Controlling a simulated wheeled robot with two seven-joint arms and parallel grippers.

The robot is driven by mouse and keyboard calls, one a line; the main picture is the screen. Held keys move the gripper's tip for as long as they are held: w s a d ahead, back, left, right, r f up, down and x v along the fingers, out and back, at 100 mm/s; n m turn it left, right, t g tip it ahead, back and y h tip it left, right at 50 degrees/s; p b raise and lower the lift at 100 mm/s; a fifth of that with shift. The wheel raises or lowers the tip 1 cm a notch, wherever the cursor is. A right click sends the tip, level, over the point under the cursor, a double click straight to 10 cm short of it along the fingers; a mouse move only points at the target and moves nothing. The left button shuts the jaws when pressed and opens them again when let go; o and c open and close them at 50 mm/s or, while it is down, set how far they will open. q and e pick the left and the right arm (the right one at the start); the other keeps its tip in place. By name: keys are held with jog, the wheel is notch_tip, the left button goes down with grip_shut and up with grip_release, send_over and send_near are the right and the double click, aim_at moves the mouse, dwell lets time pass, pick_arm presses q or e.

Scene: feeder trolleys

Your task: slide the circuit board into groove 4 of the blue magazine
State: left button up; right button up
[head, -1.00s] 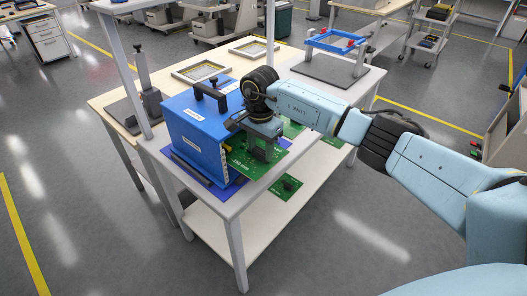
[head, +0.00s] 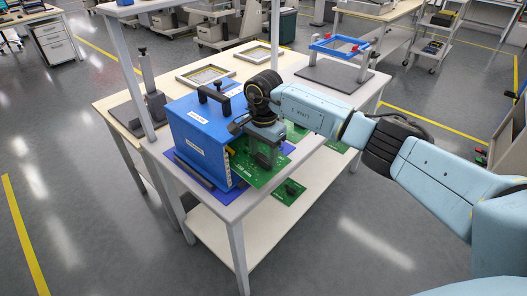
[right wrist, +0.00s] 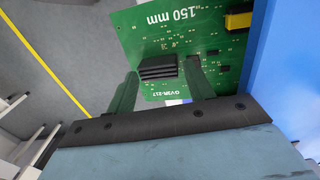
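The blue magazine (head: 195,142) stands on the table with its slotted side facing right. The green circuit board (head: 250,173) projects flat from that side, its inner part hidden. I cannot tell which groove it is in. In the right wrist view the board (right wrist: 212,45) shows "150 mm" and a black block (right wrist: 158,67), with the blue wall at right. My right gripper (head: 266,160) is at the board's outer part. Its fingers (right wrist: 162,75) stand either side of the black block with gaps visible, so it looks open. My left gripper is out of view.
Another green board with a black block (head: 289,190) lies lower right, apparently below the table edge. A blue frame on a stand (head: 338,46) is at the back right. Grey trays (head: 203,76) lie behind the magazine. A white post (head: 126,70) rises left of it.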

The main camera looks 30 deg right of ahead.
jog(key=o, duration=0.3)
